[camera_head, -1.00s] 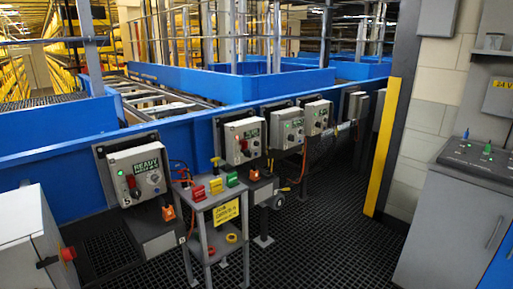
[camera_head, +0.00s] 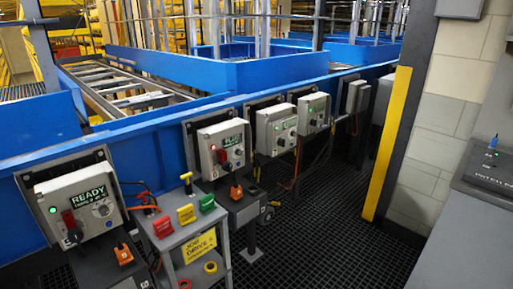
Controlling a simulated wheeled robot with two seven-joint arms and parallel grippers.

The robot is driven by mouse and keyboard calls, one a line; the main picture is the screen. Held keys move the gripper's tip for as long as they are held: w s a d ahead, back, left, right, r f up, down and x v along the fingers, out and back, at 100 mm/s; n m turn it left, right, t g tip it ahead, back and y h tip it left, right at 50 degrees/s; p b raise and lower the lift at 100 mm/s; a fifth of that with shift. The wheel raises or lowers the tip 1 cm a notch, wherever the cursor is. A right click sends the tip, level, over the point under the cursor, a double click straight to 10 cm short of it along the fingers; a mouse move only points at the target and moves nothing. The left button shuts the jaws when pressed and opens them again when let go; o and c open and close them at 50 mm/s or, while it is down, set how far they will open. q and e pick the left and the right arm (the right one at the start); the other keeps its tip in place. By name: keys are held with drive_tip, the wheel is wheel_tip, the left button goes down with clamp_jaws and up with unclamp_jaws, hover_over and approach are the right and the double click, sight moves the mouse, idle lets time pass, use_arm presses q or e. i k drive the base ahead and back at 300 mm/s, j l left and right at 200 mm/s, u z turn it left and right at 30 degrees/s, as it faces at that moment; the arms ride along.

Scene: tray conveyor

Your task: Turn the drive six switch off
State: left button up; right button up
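Several grey drive control boxes hang along the blue conveyor side. A second box (camera_head: 207,139) has a green display and a red handle (camera_head: 222,156). A third box (camera_head: 264,121) and a fourth box (camera_head: 306,104) stand farther back. I cannot read drive numbers on them, so I cannot tell which is drive six. Neither of my grippers is in view.
A grey stand (camera_head: 172,239) holds red, yellow and green tags (camera_head: 187,214); its yellow sign (camera_head: 199,246) starts "JOB DRIVE", the rest unreadable. A yellow-edged post (camera_head: 387,145) and a grey cabinet (camera_head: 462,243) are at right. Dark grated floor (camera_head: 320,215) is clear between.

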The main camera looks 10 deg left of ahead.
sight(227, 166)
drive_tip(key=i+l+z, duration=0.2)
drive_tip(key=i+z, duration=0.15)
drive_tip(key=i, duration=0.8)
drive_tip(key=i+j+z, duration=0.1)
drive_tip(key=i+z, duration=0.2)
drive_tip(key=i, duration=0.85)
drive_tip(key=i+u, duration=0.25)
drive_tip(key=i, duration=0.25)
drive_tip(key=i+u, duration=0.25)
drive_tip(key=i, duration=0.25)
drive_tip(key=i+l+u, duration=0.25)
drive_tip(key=i, duration=0.2)
drive_tip(key=i+l+u, duration=0.25)
drive_tip(key=i, duration=0.25)
drive_tip(key=j+u, duration=0.1)
drive_tip(key=u, duration=2.5)
